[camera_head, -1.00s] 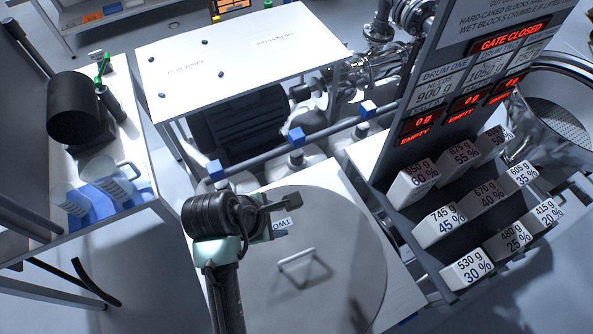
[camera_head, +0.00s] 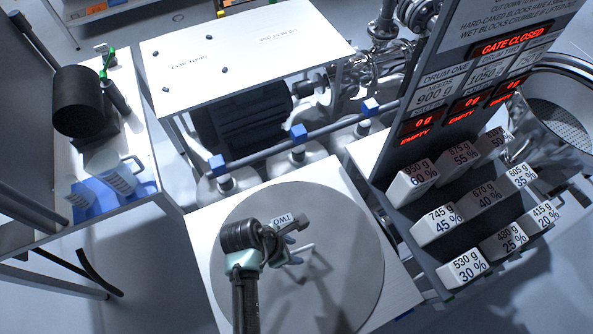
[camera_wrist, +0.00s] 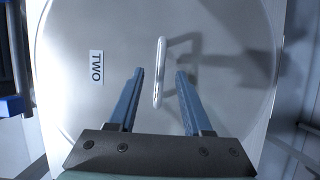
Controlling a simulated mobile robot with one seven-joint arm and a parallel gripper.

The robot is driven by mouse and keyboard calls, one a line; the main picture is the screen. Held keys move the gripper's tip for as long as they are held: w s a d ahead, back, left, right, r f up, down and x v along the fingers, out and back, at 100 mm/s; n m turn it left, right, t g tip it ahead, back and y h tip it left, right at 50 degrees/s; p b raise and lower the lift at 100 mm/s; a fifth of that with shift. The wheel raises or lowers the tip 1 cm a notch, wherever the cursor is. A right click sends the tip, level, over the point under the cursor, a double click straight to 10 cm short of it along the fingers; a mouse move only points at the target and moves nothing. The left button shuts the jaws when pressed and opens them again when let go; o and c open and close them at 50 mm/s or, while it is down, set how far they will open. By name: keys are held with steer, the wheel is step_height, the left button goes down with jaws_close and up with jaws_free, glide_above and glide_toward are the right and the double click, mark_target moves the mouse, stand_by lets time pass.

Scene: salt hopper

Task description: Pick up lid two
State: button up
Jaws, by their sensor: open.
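Lid two (camera_head: 350,270) is a large round grey disc lying flat on a white stand. A label reading "TWO" (camera_wrist: 96,68) is on it, left of the handle in the wrist view. Its handle (camera_wrist: 160,72) is a thin white bar standing up from the middle. My gripper (camera_wrist: 159,75) is open, with its two blue fingers apart and the handle showing in the gap between them. In the head view my gripper (camera_head: 290,240) is over the lid, and the handle (camera_head: 303,250) is partly hidden beside it. I cannot tell how far above the handle the fingertips are.
A rail with blue blocks (camera_head: 298,133) runs behind the lid. A rack of white labelled blocks (camera_head: 436,226) and a sign reading "GATE CLOSED" (camera_head: 512,40) stand to the right. A side table (camera_head: 140,192) with jugs (camera_head: 115,172) is at left.

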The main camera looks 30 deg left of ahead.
steer(key=shift+x, duration=1.45)
jaws_close()
steer(key=shift+r, duration=0.15)
stand_by(0.3)
